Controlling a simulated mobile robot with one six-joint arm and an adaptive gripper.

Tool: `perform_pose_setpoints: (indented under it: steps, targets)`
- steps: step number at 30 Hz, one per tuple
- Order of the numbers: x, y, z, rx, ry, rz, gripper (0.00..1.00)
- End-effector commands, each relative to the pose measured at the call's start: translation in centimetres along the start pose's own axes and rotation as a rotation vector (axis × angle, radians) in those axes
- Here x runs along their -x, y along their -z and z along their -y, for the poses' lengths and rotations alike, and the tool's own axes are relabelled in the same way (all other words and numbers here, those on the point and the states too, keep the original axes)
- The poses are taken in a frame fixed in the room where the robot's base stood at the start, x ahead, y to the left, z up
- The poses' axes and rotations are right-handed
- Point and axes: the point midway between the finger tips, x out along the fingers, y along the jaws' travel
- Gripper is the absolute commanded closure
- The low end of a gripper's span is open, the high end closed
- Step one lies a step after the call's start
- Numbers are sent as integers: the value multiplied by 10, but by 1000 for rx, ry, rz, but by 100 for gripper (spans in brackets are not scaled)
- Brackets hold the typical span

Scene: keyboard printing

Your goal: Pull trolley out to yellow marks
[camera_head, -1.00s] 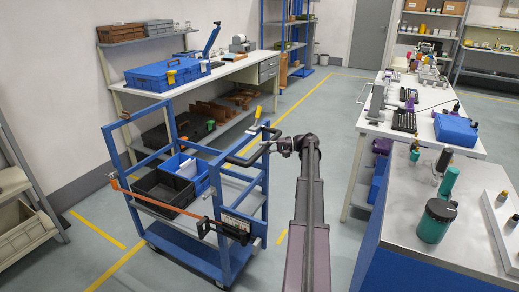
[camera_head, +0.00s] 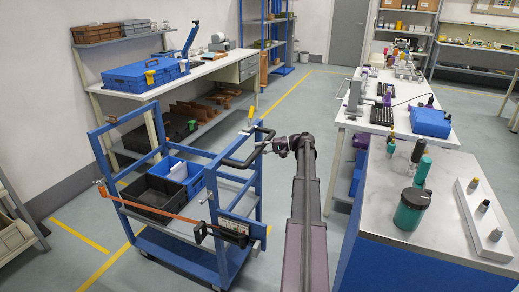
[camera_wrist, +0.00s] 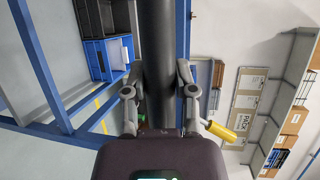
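The trolley (camera_head: 182,247) has a blue frame and stands on the floor at lower left centre in the head view. My gripper (camera_head: 279,146) is at its dark handle bar (camera_head: 243,160) on the right side. In the wrist view my gripper (camera_wrist: 160,95) has one finger on each side of the dark bar (camera_wrist: 156,50) and is shut on it. An orange bar (camera_head: 150,207) crosses the trolley's front. Yellow floor marks (camera_head: 80,236) lie left of the trolley; another yellow line (camera_head: 100,271) runs by its near left corner.
A workbench (camera_head: 218,68) with a blue case (camera_head: 145,75) stands behind the trolley. A metal-topped blue cabinet (camera_head: 395,262) with a teal jar (camera_head: 412,208) is close on the right. A black crate (camera_head: 160,197) and a blue crate (camera_head: 186,172) ride on the trolley. Open floor lies at the back centre.

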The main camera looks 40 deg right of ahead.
Motion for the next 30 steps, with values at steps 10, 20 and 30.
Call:
perform_pose_setpoints:
  steps: [10,20,30]
  targets:
    - [0,-2,-1,-1,-5,3,29]
    - [-1,-2,-1,0,-3,4,29]
    - [-2,-2,-1,0,-3,5,29]
